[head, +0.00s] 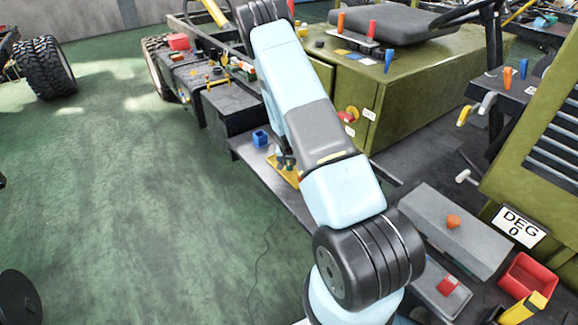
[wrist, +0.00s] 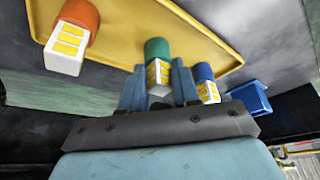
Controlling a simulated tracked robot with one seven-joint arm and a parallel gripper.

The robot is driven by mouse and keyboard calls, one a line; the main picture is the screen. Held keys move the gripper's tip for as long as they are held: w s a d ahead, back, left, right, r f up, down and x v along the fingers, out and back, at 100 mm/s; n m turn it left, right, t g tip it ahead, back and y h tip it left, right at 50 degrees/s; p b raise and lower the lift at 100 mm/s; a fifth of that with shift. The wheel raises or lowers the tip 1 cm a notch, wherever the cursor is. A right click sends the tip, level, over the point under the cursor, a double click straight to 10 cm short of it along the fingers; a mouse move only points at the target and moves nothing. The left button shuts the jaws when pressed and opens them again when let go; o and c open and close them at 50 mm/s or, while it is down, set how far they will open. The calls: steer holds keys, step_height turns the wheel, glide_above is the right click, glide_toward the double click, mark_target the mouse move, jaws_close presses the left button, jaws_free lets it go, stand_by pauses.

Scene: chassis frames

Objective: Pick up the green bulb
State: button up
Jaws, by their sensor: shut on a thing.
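The green bulb (wrist: 157,50) has a green rounded end and a white base with yellow bars. In the wrist view my gripper (wrist: 160,84) has one finger on each side of it and is shut on it. An orange bulb (wrist: 78,15) lies to its left and a blue bulb (wrist: 205,73) to its right, both with white and yellow bases. In the head view my gripper (head: 286,162) is at the yellow tray (head: 277,172); the arm hides most of that spot, and I cannot make out the green bulb there.
The yellow tray also shows behind the bulbs in the wrist view (wrist: 190,22). A small blue open box (head: 260,138) stands beside it on a dark ledge (head: 240,150). The olive vehicle body (head: 400,105) rises behind my arm.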

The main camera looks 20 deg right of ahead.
steer(key=c, duration=0.4)
steer(key=shift+o, duration=0.2)
steer(key=shift+r, duration=0.1)
